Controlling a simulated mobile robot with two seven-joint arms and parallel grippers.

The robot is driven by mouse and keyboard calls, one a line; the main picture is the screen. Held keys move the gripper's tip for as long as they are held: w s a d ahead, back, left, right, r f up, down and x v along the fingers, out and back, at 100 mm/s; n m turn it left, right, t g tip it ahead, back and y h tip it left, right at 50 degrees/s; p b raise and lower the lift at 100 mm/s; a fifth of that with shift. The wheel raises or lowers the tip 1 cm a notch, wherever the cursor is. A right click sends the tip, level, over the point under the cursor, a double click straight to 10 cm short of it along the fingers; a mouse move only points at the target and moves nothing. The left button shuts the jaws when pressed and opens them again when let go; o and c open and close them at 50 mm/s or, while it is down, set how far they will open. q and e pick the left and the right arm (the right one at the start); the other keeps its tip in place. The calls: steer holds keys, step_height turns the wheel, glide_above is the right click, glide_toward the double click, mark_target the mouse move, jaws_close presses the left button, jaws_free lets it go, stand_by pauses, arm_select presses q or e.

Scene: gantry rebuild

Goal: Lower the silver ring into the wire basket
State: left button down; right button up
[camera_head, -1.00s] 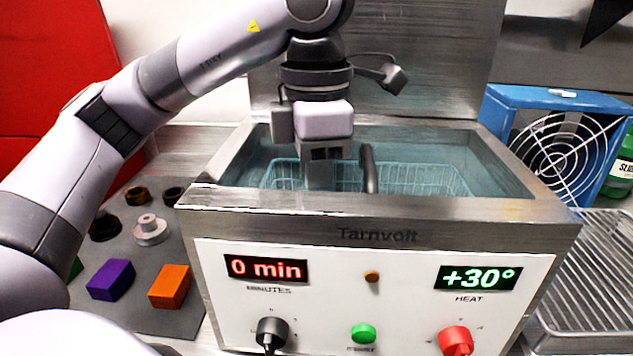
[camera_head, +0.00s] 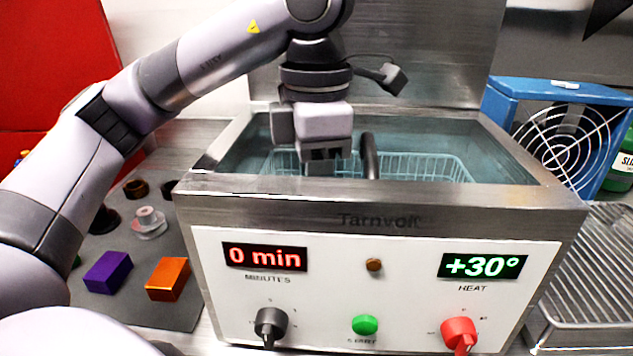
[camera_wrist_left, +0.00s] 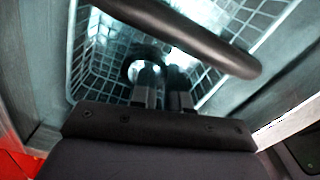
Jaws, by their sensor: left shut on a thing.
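My left gripper (camera_head: 325,172) reaches down into the open metal tank (camera_head: 250,188), inside the mouth of the wire basket (camera_head: 425,165). In the left wrist view my left gripper (camera_wrist_left: 163,88) is shut on a bright, round silver piece, apparently the silver ring (camera_wrist_left: 135,70). Much of the ring is hidden behind the fingers, and the tank's front wall hides it in the head view. The wire basket (camera_wrist_left: 82,72) surrounds it in the wrist view. The basket's dark handle (camera_head: 369,156) stands close beside the gripper and crosses the wrist view. My right gripper is not in view.
The tank's front panel has a black knob (camera_head: 270,322), green button (camera_head: 365,324) and red knob (camera_head: 459,332). A grey mat (camera_head: 130,312) at left holds purple and orange blocks and several round parts. A blue fan (camera_head: 565,130) and wire rack (camera_head: 590,265) stand right.

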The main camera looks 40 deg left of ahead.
arm_select(q)
steer(key=shift+f+b, duration=0.95)
steer(key=shift+f, duration=0.25)
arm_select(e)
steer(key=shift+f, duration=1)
arm_select(q)
steer(key=c, duration=1)
jaws_free()
steer(key=shift+c, duration=0.2)
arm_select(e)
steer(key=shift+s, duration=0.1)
arm_select(q)
steer(key=shift+r, duration=0.35)
step_height(320, 180, up, 5)
steer(key=shift+r+p, duration=0.2)
steer(key=shift+p, duration=1)
steer(key=shift+r, duration=0.55)
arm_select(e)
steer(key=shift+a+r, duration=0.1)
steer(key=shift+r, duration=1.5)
